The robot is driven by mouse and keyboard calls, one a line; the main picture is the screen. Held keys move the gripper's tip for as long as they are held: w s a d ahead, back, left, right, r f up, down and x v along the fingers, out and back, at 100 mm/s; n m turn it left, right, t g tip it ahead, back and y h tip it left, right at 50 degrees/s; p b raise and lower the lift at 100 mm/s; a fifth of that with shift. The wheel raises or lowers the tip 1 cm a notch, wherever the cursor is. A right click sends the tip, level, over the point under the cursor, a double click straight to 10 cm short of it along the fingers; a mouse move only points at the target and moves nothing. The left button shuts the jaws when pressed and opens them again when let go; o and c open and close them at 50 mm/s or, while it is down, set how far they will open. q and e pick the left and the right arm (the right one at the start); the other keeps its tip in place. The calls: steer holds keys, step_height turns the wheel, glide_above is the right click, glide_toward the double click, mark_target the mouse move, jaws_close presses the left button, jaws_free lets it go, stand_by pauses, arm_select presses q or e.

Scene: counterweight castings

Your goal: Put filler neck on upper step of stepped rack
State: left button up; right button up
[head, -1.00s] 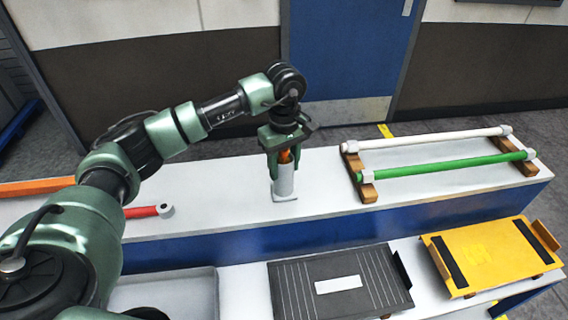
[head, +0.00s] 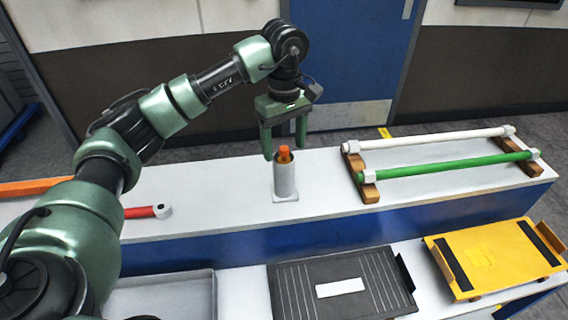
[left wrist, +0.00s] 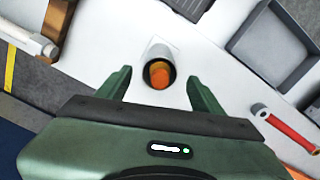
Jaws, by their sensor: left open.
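A pale grey upright cylinder (head: 285,182) on a square foot, with an orange piece (head: 284,154) in its mouth, stands on the upper step of the white, blue-fronted stepped rack (head: 225,205). I take the cylinder with its foot as the filler neck; the frames do not settle whether the orange piece belongs to it. My left gripper (head: 285,148) is open just above, its fingers apart on either side of the orange top. In the left wrist view, the cylinder mouth (left wrist: 160,72) shows between the open fingers, with nothing gripped. My right gripper is not in view.
White and green bars (head: 440,168) lie on wooden supports to the right on the upper step. A red rod (head: 140,212) lies to the left. The lower step holds a grey tray (head: 160,292), a black ribbed plate (head: 300,290) and a yellow plate (head: 490,257).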

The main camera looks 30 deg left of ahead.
arm_select(q)
step_height(320, 180, up, 5)
steer(key=shift+r+b, duration=0.15)
steer(key=shift+b, duration=0.15)
stand_by(0.4)
